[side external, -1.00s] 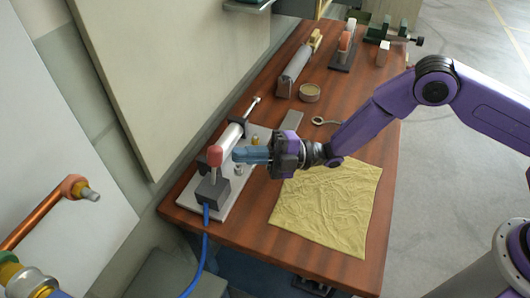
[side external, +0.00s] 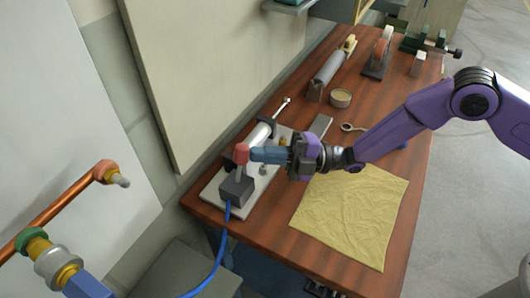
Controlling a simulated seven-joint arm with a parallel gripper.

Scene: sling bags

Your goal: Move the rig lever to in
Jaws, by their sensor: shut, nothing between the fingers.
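The rig stands at the left edge of the wooden bench, on a light base plate (side external: 262,184). Its lever has a red knob (side external: 241,152) on a short pale stem that rises, roughly upright, from a dark grey box (side external: 236,188). A white cylinder (side external: 260,134) with a rod lies behind the lever. My gripper (side external: 254,154) is shut and empty, pointing left. Its blue fingertips are at the right side of the red knob, and I cannot tell whether they touch it. The fingers hide part of the plate and cylinder.
A wrinkled yellow cloth (side external: 350,214) lies in front of my gripper on the bench. A ring-ended tool (side external: 351,127), a round tin (side external: 340,98) and a grey tube (side external: 327,74) lie farther back. A blue hose (side external: 218,252) hangs from the grey box.

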